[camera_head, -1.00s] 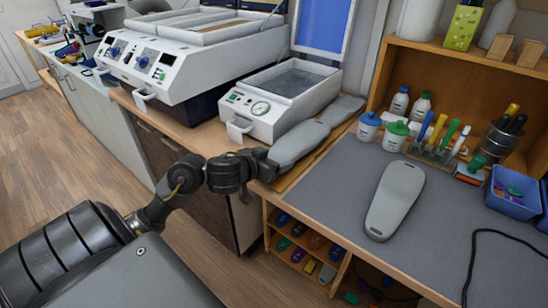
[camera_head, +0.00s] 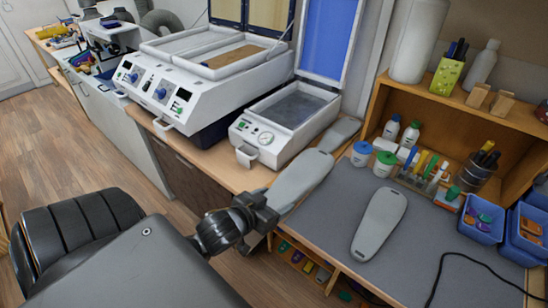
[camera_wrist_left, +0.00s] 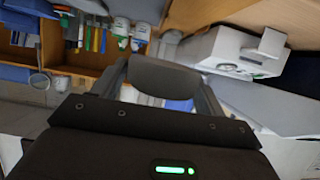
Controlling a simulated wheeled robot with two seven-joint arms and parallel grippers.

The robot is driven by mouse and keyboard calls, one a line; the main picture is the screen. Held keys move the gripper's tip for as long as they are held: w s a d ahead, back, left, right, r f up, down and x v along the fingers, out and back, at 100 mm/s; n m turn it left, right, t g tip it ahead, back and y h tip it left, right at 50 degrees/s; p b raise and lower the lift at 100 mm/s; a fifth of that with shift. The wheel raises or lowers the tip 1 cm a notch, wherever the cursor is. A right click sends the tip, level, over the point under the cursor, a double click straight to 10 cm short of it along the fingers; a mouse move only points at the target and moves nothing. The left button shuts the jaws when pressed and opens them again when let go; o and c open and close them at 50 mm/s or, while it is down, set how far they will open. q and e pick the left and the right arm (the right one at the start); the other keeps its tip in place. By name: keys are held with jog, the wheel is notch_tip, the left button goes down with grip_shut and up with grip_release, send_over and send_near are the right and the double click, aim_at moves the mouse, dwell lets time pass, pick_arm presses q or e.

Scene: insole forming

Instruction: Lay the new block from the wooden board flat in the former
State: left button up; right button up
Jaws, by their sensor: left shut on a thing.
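My left gripper (camera_head: 258,208) is shut on the near end of a grey, sole-shaped block (camera_head: 302,178). The block points away from the gripper toward the back right and looks raised above the bench. In the left wrist view the grey block (camera_wrist_left: 165,78) is between the fingers. A second grey block (camera_head: 340,132) lies behind it, beside the former. The wooden board (camera_head: 342,153) shows only as a strip and is mostly hidden. The former (camera_head: 262,137) is a white box with its blue-lined lid up and a dark grey bed (camera_head: 292,108). My right gripper is not in view.
A larger white machine (camera_head: 185,95) stands left of the former. Another grey sole piece (camera_head: 380,222) lies on the grey mat (camera_head: 425,240). Bottles, pens and blue bins (camera_head: 482,222) stand at the right. The former's raised lid (camera_head: 335,45) stands behind its bed.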

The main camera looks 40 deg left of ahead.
pick_arm(q)
jog(key=shift+s+d+r, duration=0.25)
jog(key=shift+s, duration=0.05)
